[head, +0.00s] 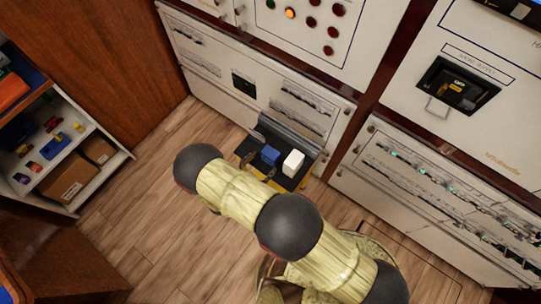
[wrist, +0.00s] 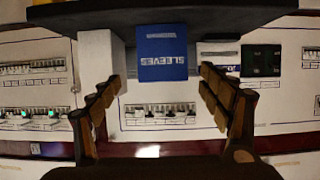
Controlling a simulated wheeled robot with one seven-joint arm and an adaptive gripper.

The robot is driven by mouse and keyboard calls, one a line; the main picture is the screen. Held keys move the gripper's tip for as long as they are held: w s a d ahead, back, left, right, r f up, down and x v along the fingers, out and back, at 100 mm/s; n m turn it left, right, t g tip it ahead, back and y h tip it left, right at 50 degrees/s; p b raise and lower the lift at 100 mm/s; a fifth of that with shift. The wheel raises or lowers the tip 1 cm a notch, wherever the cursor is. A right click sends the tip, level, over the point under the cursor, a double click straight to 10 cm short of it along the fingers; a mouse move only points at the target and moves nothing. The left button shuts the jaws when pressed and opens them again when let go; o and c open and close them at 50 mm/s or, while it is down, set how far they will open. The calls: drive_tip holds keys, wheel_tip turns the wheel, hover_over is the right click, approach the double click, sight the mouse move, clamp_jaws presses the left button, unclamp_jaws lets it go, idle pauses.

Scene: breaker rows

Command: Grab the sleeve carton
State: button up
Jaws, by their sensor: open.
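The sleeve carton is a blue box (head: 271,155) standing on a dark tray (head: 288,183) in front of the cabinets. In the wrist view the sleeve carton (wrist: 162,55) appears upside down, with "SLEEVES" in white letters. My gripper (wrist: 160,82) is open, its two fingers spread to the left and right of the carton in that picture. The carton is ahead of the fingertips, and I see no contact. In the head view my arm hides most of the gripper.
A white box (head: 293,163) stands beside the carton; it also shows close to the left finger in the wrist view (wrist: 98,60). Cabinets with breaker rows (head: 440,200) stand behind and right. A shelf with boxes (head: 70,180) is at left. Wooden floor between is clear.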

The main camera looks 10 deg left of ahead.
sight(267, 158)
drive_tip(key=b+x, duration=0.1)
drive_tip(key=x, duration=0.6)
drive_tip(key=shift+w+a+r+b, duration=0.1)
drive_tip(key=shift+w+a+b, duration=0.1)
drive_tip(key=shift+b, duration=0.15)
drive_tip(key=shift+c, duration=0.4)
drive_tip(key=c, duration=1.1)
drive_tip(key=shift+c, duration=0.6)
